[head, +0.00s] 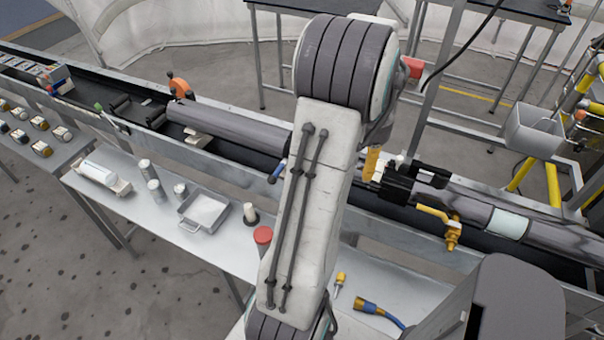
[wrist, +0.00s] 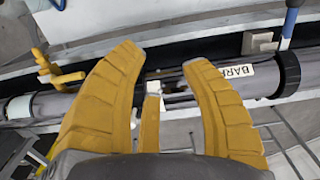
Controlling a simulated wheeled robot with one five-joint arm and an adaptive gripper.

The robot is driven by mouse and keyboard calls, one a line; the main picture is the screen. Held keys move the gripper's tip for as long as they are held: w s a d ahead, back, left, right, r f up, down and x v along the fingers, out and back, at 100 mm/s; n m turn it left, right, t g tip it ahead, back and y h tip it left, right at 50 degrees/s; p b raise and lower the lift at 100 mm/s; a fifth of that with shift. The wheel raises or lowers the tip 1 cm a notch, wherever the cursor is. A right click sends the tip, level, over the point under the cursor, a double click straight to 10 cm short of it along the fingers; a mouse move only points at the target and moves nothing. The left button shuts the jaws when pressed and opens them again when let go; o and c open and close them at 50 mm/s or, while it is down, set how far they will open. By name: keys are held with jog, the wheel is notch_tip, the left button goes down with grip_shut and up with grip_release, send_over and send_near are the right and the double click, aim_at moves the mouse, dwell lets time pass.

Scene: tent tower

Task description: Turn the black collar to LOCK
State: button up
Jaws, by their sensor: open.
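A black ring-shaped collar (wrist: 288,75) sits around the grey tube (wrist: 260,78) at the right of the wrist view, with a blue-tipped handle (wrist: 291,18) rising beside it. A white label on the tube reads "BARR", partly covered by my right finger. No LOCK mark can be read. My gripper (wrist: 163,58) is open, its yellow fingers spread over the tube to the left of this collar, nothing visibly held. In the head view my arm hides much of this area; a black fitting (head: 398,184) shows beside a yellow finger.
A yellow valve handle (head: 440,213) stands on the tube to the right; it also shows in the wrist view (wrist: 55,75). A metal side table (head: 130,215) holds a tray (head: 205,212), a red-capped jar (head: 262,236) and small containers. A grey bin (head: 535,130) hangs at right.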

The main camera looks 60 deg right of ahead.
jog(key=w+a+r+n, duration=0.2)
jog(key=w+a+n, duration=0.1)
jog(key=w+a, duration=0.6)
jog(key=shift+a+r+n+h, duration=0.15)
jog(key=shift+a+n+h, duration=0.25)
jog(key=shift+a, duration=0.9)
jog(key=shift+o, duration=0.3)
